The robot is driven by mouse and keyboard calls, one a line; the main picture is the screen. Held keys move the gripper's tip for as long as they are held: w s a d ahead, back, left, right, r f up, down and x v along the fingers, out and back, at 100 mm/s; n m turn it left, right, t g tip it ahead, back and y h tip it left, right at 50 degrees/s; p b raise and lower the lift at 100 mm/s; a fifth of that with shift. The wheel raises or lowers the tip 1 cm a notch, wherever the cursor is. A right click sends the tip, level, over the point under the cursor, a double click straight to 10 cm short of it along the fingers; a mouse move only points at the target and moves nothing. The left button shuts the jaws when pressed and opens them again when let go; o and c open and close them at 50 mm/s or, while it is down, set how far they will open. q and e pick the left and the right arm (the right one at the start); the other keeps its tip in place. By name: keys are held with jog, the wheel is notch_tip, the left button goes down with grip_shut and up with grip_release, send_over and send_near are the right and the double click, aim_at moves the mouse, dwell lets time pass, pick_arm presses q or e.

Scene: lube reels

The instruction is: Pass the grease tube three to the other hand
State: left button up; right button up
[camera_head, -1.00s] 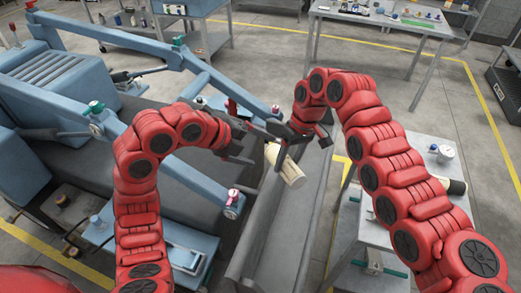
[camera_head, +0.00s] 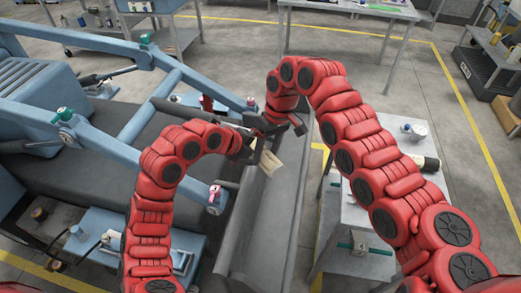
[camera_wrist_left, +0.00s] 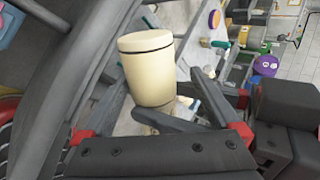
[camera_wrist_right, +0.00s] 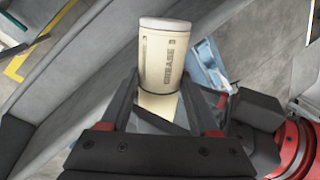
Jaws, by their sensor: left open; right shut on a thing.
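The cream grease tube (camera_head: 271,163) is held tilted over the grey trough in the head view. My right gripper (camera_head: 270,134) is shut on it. In the right wrist view the tube (camera_wrist_right: 161,55) stands out beyond the fingers, with "GREASE" printed on its side. My left gripper (camera_head: 247,152) is open, close to the tube on its left. In the left wrist view the tube (camera_wrist_left: 147,72) shows large, its lower part near the open fingers. I cannot tell whether the left fingers touch it.
The grey trough (camera_head: 262,225) runs below both grippers. Blue machine frame arms (camera_head: 200,82) stand to the left and behind. A grey side table (camera_head: 352,225) with a white container (camera_head: 414,131) and a dark bottle (camera_head: 418,163) is at the right, partly behind my right arm.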

pick_arm(q)
jog(key=shift+d+r, duration=0.1)
jog(key=shift+r, duration=0.05)
jog(key=c, duration=1.4)
pick_arm(e)
jog(key=shift+s+a, duration=0.1)
pick_arm(q)
jog(key=shift+c, duration=0.4)
pick_arm(e)
jog(key=o, duration=1.5)
